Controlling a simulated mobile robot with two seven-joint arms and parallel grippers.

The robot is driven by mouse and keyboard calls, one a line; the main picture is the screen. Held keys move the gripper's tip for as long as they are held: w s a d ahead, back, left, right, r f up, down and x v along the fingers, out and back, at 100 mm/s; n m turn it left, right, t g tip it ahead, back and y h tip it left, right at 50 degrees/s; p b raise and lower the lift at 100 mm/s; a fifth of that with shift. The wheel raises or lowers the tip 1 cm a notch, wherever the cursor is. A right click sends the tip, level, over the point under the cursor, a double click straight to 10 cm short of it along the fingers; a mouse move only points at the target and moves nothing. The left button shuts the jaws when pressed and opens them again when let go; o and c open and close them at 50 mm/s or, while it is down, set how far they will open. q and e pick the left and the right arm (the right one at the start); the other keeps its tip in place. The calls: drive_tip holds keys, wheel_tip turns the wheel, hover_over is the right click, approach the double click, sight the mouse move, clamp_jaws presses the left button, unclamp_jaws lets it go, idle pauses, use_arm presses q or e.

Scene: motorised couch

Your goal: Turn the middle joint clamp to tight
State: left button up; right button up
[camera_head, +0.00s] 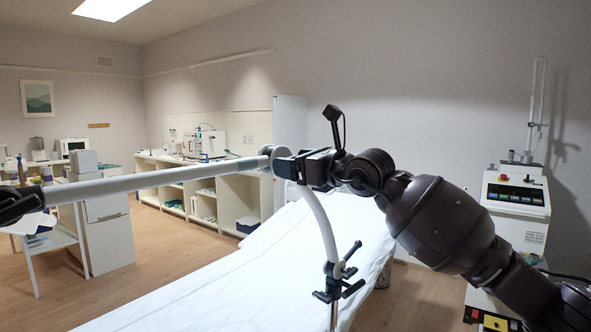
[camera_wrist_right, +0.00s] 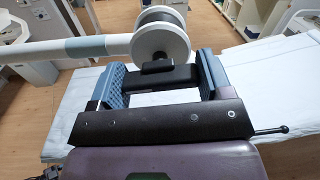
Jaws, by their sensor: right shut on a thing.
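The middle joint (camera_head: 275,158) of the white jointed arm shows in the head view, where the long white tube (camera_head: 150,180) meets the curved lower tube (camera_head: 320,225). In the right wrist view the joint has pale round discs (camera_wrist_right: 160,42) around a dark hub. Below them is the black clamp handle (camera_wrist_right: 160,79), a crosswise bar on a short stem. My right gripper (camera_head: 302,167) reaches it from the right. Its blue ribbed fingers (camera_wrist_right: 163,82) are shut on the ends of the bar. My left gripper cannot be made out.
The couch (camera_head: 210,285) with a white sheet lies below. A black clamp with handles (camera_head: 340,275) holds the lower tube near the couch. A white machine (camera_head: 515,205) stands at the right. Shelves (camera_head: 205,195) line the back wall.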

drive_tip(key=n+b, duration=0.1)
drive_tip(key=n, duration=0.3)
use_arm(q)
drive_tip(key=f, duration=0.2)
drive_tip(key=shift+s+f+b, duration=0.25)
drive_tip(key=shift+f+b, duration=0.05)
drive_tip(key=shift+b, duration=0.05)
use_arm(e)
drive_tip(key=shift+n, duration=0.4)
use_arm(q)
drive_tip(key=shift+s+f, duration=0.15)
drive_tip(key=shift+s, duration=0.1)
use_arm(e)
drive_tip(key=shift+r, duration=0.1)
drive_tip(key=o, duration=0.9)
use_arm(q)
drive_tip(key=shift+w, duration=0.25)
